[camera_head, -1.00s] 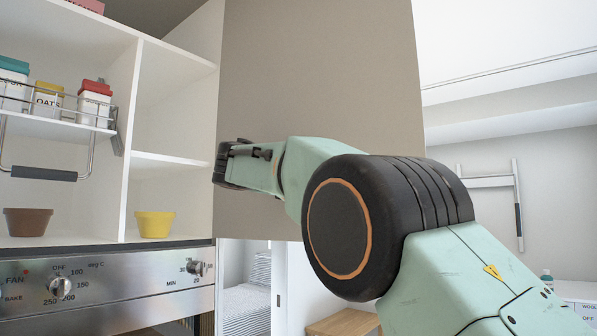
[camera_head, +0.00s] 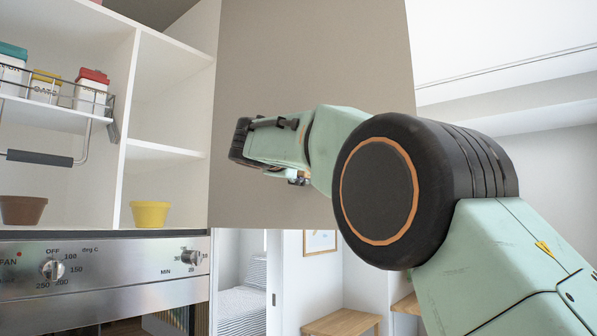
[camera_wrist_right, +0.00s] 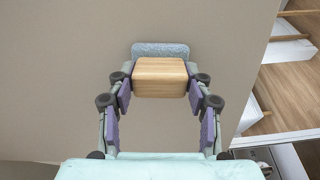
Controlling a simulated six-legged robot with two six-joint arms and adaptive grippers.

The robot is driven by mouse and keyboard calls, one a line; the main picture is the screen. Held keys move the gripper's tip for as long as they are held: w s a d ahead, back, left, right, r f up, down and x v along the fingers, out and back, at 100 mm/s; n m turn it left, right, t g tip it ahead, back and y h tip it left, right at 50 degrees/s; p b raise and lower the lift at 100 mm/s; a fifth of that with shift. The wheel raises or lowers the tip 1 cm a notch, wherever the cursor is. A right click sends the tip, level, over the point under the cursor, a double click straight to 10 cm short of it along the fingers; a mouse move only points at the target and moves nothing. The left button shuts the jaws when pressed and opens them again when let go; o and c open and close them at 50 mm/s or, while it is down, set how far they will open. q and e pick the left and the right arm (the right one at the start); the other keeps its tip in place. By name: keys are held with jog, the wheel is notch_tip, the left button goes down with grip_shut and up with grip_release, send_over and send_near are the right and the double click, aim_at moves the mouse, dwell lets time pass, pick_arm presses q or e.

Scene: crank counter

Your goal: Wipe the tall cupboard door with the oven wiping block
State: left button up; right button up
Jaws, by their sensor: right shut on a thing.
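The tall cupboard door (camera_head: 310,60) is a flat grey-beige panel in the middle of the head view. It also fills most of the right wrist view (camera_wrist_right: 60,80). My right gripper (camera_wrist_right: 160,84) is shut on the wiping block (camera_wrist_right: 160,70), a wooden block with a grey-blue pad (camera_wrist_right: 160,49) on its far side. The pad faces the door and looks to be at or very near its surface; exact contact cannot be told. In the head view my right arm reaches across the door, and its wrist hides the block and fingers. My left gripper is not in view.
Open white shelves (camera_head: 165,152) stand left of the door, with a yellow pot (camera_head: 150,214), a brown pot (camera_head: 22,209) and a wire rack of tins (camera_head: 60,100). Below is an oven panel (camera_head: 110,265) with knobs. A wooden bench (camera_head: 342,322) shows beneath the door.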

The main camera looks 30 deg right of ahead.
jog(key=s+d+b, duration=0.5)
jog(key=shift+s, duration=0.4)
dwell(0.4)
jog(key=shift+b+v, duration=1.5)
jog(key=shift+v, duration=1.3)
jog(key=shift+s+a, duration=0.1)
